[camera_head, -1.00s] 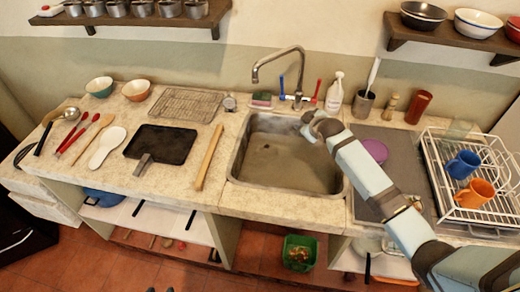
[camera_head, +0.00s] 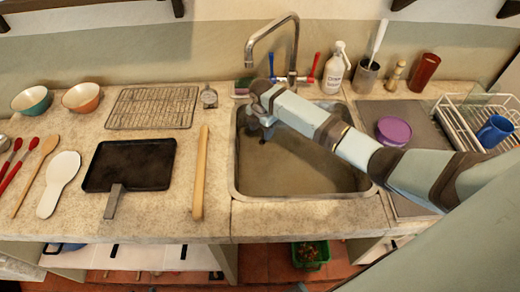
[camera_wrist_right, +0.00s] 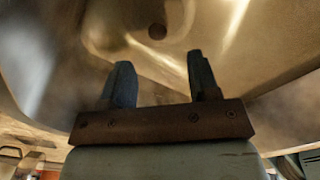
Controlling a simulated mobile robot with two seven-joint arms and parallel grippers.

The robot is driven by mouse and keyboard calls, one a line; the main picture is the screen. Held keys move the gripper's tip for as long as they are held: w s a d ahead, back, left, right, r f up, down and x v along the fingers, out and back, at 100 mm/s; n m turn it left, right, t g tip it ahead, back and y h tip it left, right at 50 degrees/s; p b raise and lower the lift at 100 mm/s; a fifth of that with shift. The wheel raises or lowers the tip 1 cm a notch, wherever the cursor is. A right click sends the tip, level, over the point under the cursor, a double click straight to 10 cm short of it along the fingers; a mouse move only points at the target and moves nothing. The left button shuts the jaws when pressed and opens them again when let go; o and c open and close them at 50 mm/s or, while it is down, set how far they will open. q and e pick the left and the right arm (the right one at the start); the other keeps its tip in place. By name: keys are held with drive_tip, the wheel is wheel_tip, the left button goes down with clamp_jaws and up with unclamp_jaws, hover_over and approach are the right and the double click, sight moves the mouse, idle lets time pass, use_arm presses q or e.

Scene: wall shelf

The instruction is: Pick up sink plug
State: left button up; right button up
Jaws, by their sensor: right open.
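The sink (camera_head: 300,185) is a metal basin set in the counter, with its floor bare and brownish. My right gripper (camera_head: 266,131) is over the left back part of the basin, pointing down, partly hidden by its own wrist. In the right wrist view its two fingers (camera_wrist_right: 160,66) stand apart with nothing between them. A small dark round spot (camera_wrist_right: 157,31) shows on the basin floor beyond the fingertips; I cannot tell whether it is the sink plug or the drain hole. No plug is clearly visible elsewhere. My left gripper is out of view.
The faucet (camera_head: 272,35) arches behind the basin, close to my right wrist. A soap bottle (camera_head: 334,72), a metal cup (camera_head: 367,77) and a purple round item (camera_head: 393,131) are to the right. A rolling pin (camera_head: 200,175) lies left of the sink.

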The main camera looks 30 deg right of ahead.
sight(262, 142)
wheel_tip(262, 142, down, 9)
drive_tip(key=shift+w+d+f, duration=0.15)
idle(0.4)
drive_tip(key=shift+c, duration=0.3)
drive_tip(key=c, duration=1)
